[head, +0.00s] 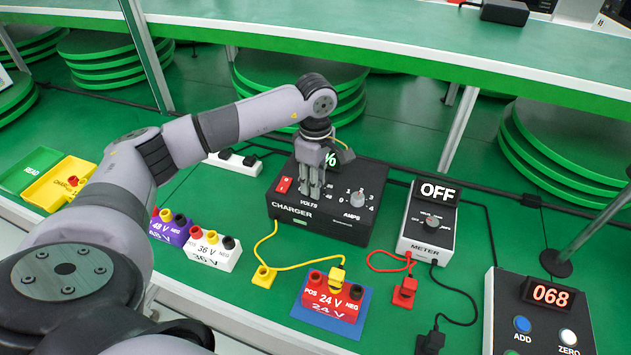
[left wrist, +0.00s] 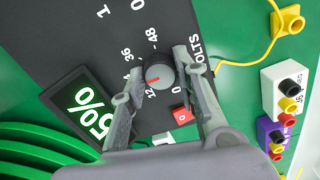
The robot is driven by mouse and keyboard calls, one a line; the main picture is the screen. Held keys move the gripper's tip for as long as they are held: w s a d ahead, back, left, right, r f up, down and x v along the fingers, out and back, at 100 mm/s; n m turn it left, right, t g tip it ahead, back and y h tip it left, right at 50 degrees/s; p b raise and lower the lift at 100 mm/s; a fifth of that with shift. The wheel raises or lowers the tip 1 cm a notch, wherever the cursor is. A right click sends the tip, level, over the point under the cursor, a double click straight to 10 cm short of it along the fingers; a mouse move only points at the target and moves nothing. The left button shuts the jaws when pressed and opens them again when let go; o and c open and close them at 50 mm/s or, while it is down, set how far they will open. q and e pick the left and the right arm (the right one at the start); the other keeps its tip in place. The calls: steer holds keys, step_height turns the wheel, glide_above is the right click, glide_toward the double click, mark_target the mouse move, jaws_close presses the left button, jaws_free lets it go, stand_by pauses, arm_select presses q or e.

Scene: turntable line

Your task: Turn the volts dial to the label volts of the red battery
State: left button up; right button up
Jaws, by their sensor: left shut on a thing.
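The black charger (head: 330,215) stands on the green bench with its volts dial hidden under my left gripper (head: 311,190) in the head view. In the left wrist view the grey dial (left wrist: 160,76) sits between the two fingers of the left gripper (left wrist: 168,82), which is shut on it. The dial's red pointer line aims between the 24 and 12 marks. The 36, 48 and 0 marks also show around it. The red battery (head: 331,298) is labelled 24 V and stands on a blue mat (head: 358,322). My right gripper is not in view.
A white 36 V battery (head: 212,251) and a purple battery (head: 171,229) stand left. The amps knob (head: 358,199) is beside my gripper. The meter (head: 430,222) reads OFF.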

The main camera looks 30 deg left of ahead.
arm_select(q)
steer(key=o, duration=1.2)
steer(key=shift+c, duration=0.2)
steer(key=shift+r, duration=0.1)
step_height(320, 180, up, 12)
stand_by(0.3)
